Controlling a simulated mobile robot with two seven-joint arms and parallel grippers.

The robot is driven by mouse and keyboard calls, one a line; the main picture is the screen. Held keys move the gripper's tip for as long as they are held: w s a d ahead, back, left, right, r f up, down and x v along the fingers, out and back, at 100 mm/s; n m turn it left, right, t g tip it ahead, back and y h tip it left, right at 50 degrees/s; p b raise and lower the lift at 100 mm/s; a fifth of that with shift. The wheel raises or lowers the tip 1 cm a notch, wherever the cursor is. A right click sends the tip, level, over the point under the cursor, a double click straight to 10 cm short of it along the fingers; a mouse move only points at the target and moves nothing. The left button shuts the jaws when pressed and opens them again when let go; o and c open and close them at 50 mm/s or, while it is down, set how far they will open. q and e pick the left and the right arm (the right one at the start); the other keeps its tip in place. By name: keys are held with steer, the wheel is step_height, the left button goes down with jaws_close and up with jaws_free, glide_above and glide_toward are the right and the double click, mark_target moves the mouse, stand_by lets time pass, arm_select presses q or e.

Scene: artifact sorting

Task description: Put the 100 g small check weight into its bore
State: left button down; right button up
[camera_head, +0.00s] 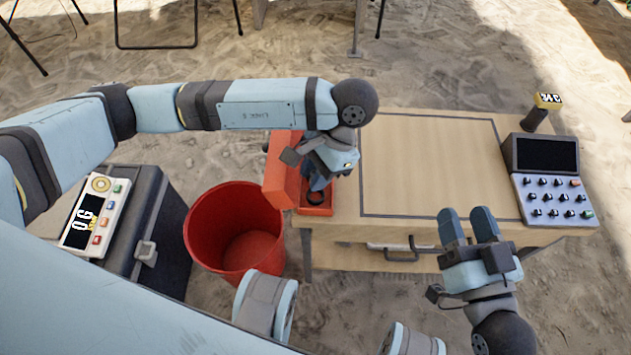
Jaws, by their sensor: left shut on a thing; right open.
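My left gripper (317,184) points down over the orange case (318,211) at the table's left edge. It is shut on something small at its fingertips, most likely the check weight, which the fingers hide. A dark round spot (315,198) shows in the case just below the fingertips; I cannot tell whether it is a bore or a weight. The case's lid (279,172) stands open on the left. My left wrist covers the case's far part. My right gripper (468,222) is open and empty near the table's front edge.
The wooden table top (430,160) is clear in the middle. A red bin (235,225) and a dark cabinet with a scale (95,215) stand to the left.

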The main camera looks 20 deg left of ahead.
arm_select(q)
step_height(320, 180, down, 3)
steer(key=shift+f+b, duration=0.5)
steer(key=shift+b, duration=0.3)
steer(key=shift+f+b, duration=0.25)
steer(key=shift+b, duration=0.15)
steer(key=shift+r, duration=0.1)
steer(key=c, duration=0.9)
jaws_free()
steer(key=shift+c, duration=0.2)
arm_select(e)
steer(key=shift+s+a+r+t+y, duration=0.1)
steer(key=shift+a+r+t+y, duration=0.15)
steer(key=shift+r, duration=0.2)
steer(key=shift+s+a+r+t+y, duration=0.1)
steer(key=shift+a+r+t+y, duration=0.05)
steer(key=shift+a+r+y, duration=0.2)
steer(key=shift+d, duration=0.1)
